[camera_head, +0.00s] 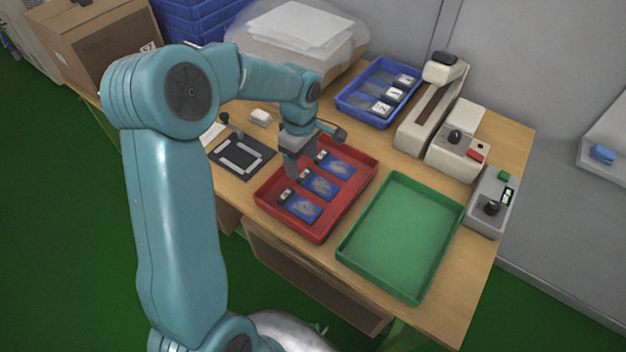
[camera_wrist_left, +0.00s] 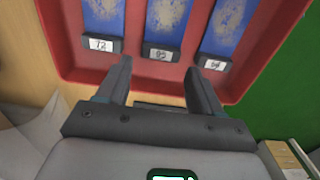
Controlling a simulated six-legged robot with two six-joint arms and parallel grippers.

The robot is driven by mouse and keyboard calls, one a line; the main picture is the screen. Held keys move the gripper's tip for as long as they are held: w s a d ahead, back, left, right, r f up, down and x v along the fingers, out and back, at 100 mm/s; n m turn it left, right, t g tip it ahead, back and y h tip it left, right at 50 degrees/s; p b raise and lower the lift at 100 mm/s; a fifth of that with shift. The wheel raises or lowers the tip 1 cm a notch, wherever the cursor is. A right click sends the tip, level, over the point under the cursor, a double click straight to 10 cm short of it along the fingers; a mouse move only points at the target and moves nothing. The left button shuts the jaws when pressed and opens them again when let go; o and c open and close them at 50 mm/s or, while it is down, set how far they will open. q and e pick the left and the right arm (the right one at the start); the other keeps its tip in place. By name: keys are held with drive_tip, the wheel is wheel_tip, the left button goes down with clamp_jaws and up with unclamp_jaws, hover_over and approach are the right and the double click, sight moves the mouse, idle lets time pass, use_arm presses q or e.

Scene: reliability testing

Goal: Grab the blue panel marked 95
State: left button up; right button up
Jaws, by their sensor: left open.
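Three blue panels with dark, white-labelled ends lie side by side in the red tray (camera_head: 322,232). In the left wrist view, the middle panel (camera_wrist_left: 168,20) has a small, blurred label that looks like 95. The left panel (camera_wrist_left: 103,14) there reads about 72, and the right panel's (camera_wrist_left: 229,22) label is hard to read. The middle panel also shows in the head view (camera_head: 322,186). My left gripper (camera_head: 292,176) is over the tray's back-left side. In the wrist view its fingers (camera_wrist_left: 158,68) are open and empty, just short of the middle panel's dark end. My right gripper is not in view.
An empty green tray (camera_head: 402,235) is right of the red tray. A blue tray (camera_head: 358,103) with white-labelled parts stands behind. Beige devices (camera_head: 458,155) line the right side. A black fixture (camera_head: 240,157) lies to the left, and a cardboard box (camera_head: 100,45) stands back left.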

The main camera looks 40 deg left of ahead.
sight(303, 173)
use_arm(q)
wheel_tip(303, 173, down, 4)
drive_tip(key=shift+d+r, duration=0.15)
drive_tip(key=shift+r, duration=0.1)
drive_tip(key=c, duration=0.8)
drive_tip(key=shift+r, duration=0.1)
